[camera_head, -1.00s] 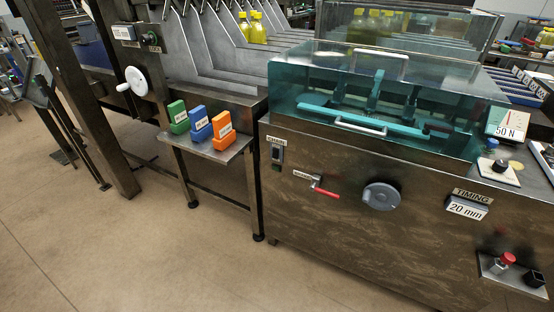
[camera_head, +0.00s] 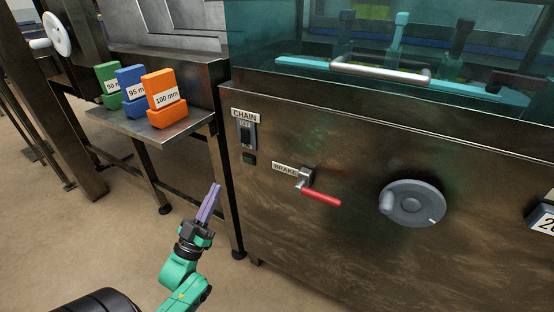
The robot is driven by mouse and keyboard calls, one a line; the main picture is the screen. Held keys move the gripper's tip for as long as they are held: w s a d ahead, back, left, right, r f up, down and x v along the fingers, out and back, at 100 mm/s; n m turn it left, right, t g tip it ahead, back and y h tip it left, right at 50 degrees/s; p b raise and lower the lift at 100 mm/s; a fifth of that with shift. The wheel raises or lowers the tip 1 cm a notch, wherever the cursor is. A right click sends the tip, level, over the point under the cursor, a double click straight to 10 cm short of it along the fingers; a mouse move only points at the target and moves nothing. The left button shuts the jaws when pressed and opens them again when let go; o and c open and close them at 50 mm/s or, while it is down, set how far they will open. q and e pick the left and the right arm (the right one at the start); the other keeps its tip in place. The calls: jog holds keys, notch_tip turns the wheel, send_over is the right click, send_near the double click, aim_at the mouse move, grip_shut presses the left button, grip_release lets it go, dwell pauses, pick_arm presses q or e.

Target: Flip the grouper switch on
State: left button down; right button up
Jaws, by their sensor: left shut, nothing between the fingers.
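A black rocker switch (camera_head: 246,133) sits on the brown metal machine front, under a label reading CHAIN. A small dark green indicator (camera_head: 249,158) is just below it. I see no label reading grouper, and the switch's position is too small to tell surely. My left gripper (camera_head: 216,188) has purple fingers, shut and empty, pointing up. In the picture it is below and left of the switch, apart from it, in front of the side table's leg. My right gripper is not in view.
A red brake lever (camera_head: 320,197) and a grey handwheel (camera_head: 412,203) stick out right of the switch. Green (camera_head: 109,91), blue (camera_head: 133,92) and orange (camera_head: 165,98) blocks stand on a small side table (camera_head: 148,128).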

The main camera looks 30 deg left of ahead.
pick_arm(q)
send_near(244, 139)
notch_tip(244, 139, up, 4)
jog(key=w, duration=0.4)
jog(key=shift+w+f+b, duration=0.1)
jog(key=shift+f+b, duration=0.1)
jog(key=shift+b, duration=0.1)
jog(key=shift+w, duration=0.25)
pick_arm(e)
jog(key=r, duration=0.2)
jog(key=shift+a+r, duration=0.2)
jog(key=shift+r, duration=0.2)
